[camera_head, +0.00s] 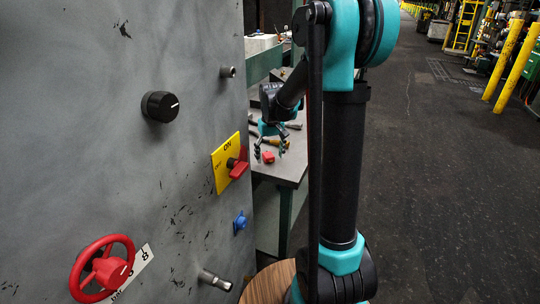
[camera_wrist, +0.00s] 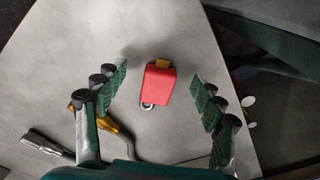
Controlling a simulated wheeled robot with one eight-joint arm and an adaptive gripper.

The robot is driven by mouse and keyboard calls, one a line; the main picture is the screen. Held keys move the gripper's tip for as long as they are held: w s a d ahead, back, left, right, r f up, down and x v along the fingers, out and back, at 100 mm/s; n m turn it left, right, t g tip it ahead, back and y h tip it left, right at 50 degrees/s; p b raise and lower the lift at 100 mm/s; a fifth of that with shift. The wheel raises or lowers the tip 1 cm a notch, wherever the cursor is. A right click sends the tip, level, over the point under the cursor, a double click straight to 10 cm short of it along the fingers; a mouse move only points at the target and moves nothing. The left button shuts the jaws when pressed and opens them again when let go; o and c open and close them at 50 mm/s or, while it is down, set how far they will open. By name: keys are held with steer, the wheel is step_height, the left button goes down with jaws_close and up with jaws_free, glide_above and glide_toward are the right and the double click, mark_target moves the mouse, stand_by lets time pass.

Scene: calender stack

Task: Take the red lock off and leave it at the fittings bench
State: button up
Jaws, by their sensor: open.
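The red lock (camera_wrist: 158,84) lies on the grey bench top (camera_wrist: 60,70), between and just beyond the spread fingers of my gripper (camera_wrist: 160,95) in the wrist view. Neither finger touches it, and a metal ring shows at its lower end. In the head view the red lock (camera_head: 268,157) lies on the bench (camera_head: 291,172) just below my gripper (camera_head: 271,150). My gripper is open and empty above the bench. A yellow ON/OFF switch plate (camera_head: 222,166) with a red handle (camera_head: 238,163) is on the grey panel, with no lock visible on it.
Tools with metal and yellow parts (camera_wrist: 115,130) lie on the bench near the gripper. The grey panel (camera_head: 130,180) carries a red handwheel (camera_head: 102,269), a black knob (camera_head: 160,106) and a blue fitting (camera_head: 240,222). Open floor (camera_head: 440,180) lies to the right.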

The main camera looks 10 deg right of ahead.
stand_by(0.4)
steer(key=shift+s+r, duration=0.15)
steer(key=shift+r, duration=1.6)
steer(key=shift+s+r, duration=0.1)
steer(key=shift+r, duration=1.65)
steer(key=s+d+f+m+t, duration=0.1)
steer(key=s+f, duration=0.5)
steer(key=s, duration=0.6)
steer(key=s+d+f+m+t, duration=0.1)
steer(key=s+f, duration=0.5)
steer(key=s, duration=0.6)
steer(key=shift+s+d+f+t, duration=0.2)
steer(key=shift+d+f+t, duration=0.2)
steer(key=shift+d+t, duration=0.4)
